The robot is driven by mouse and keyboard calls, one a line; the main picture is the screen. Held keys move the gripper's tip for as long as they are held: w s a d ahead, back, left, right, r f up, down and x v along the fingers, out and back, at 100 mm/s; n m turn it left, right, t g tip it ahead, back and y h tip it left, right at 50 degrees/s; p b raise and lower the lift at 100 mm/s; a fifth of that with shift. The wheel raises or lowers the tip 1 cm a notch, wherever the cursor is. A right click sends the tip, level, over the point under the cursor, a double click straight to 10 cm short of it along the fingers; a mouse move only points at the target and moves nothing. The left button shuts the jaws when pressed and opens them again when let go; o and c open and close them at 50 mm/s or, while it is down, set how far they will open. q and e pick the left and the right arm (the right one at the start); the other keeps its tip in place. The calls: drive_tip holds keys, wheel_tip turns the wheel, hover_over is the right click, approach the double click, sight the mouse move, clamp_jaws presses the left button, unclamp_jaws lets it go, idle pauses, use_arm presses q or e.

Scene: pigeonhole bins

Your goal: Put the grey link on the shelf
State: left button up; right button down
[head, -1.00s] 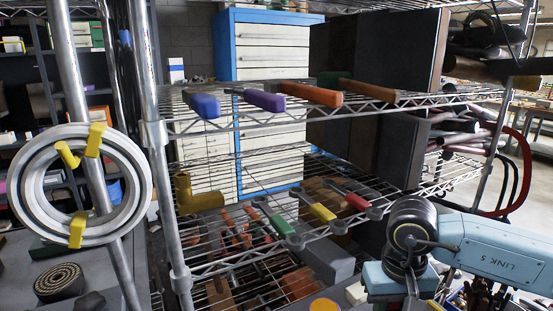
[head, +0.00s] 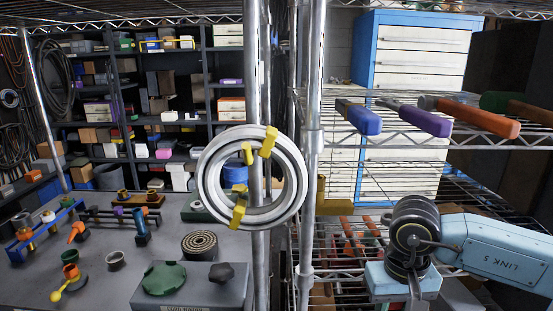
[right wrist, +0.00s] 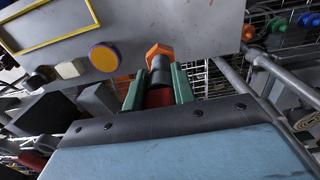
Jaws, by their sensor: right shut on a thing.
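In the right wrist view my right gripper (right wrist: 158,85) has its green fingers closed on a dark grey cylindrical piece (right wrist: 160,70), which looks like the grey link. An orange hexagonal part shows at its far end and a red part lies between the fingers nearer the wrist. In the head view my right arm is at the lower right, in front of the wire shelf (head: 430,145); its fingers and the held piece are below the picture. The shelf's upper level bears blue, purple and orange-handled tools. My left gripper is not in view.
A white ring with yellow clips (head: 208,190) hangs by the shelf's upright post (head: 312,120). A grey table (head: 110,275) at the left holds several small parts. In the right wrist view a grey panel (right wrist: 190,20) with an orange round button (right wrist: 104,57) is close to the gripper.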

wheel_tip(320, 180, up, 6)
drive_tip(key=p, duration=0.5)
drive_tip(key=shift+r, duration=0.25)
drive_tip(key=shift+f, duration=0.1)
wheel_tip(320, 180, down, 9)
drive_tip(key=b, duration=0.8)
drive_tip(key=shift+a+b, duration=0.1)
drive_tip(key=shift+b, duration=0.2)
drive_tip(key=shift+r, duration=0.2)
